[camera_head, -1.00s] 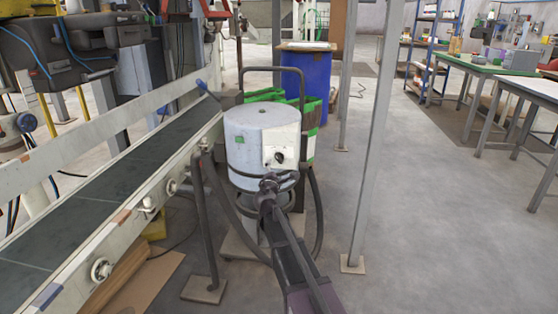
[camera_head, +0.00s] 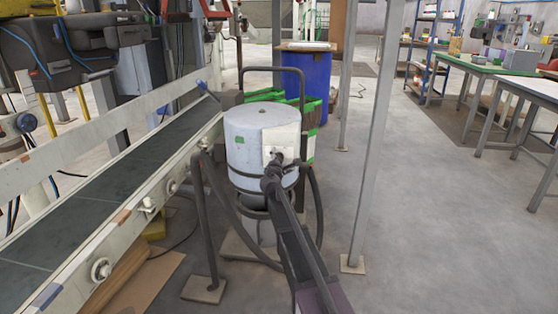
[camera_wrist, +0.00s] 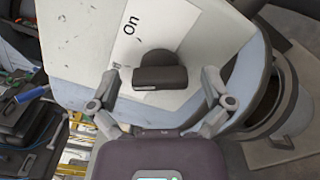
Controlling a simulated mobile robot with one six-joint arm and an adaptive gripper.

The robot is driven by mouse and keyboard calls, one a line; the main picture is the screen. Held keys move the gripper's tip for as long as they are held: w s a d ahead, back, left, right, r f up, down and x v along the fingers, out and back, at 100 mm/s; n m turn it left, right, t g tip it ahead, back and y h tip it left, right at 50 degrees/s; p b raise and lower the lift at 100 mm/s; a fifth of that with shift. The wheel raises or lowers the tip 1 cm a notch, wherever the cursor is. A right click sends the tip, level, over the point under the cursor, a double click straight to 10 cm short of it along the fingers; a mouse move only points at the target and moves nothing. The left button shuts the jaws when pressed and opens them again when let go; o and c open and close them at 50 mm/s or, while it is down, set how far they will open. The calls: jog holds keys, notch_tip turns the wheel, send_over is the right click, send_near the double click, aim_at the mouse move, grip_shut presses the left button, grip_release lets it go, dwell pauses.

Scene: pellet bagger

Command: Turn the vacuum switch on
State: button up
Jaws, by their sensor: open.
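The vacuum (camera_head: 248,140) is a pale grey drum with a white switch panel on its front, left of centre in the head view. Its black switch knob (camera_wrist: 160,72) shows in the wrist view on the white panel (camera_wrist: 187,30), with the word "On" printed up and left of it. My gripper (camera_wrist: 165,77) is open, with one finger on each side of the knob; I cannot tell whether they touch it. In the head view my gripper (camera_head: 273,168) is in front of the panel and mostly hides the knob.
A conveyor (camera_head: 110,185) runs along the left. A blue barrel (camera_head: 306,85) stands behind the vacuum, and a grey post (camera_head: 376,140) rises to its right. The vacuum's dark hose (camera_head: 317,205) hangs close to my arm. The floor at right is clear up to the tables.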

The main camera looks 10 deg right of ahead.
jog(key=c, duration=1.1)
jog(key=shift+m, duration=0.5)
jog(key=m, duration=0.5)
jog(key=shift+m, duration=0.3)
jog(key=m, duration=0.5)
jog(key=shift+w+f, duration=0.1)
jog(key=shift+m, duration=0.3)
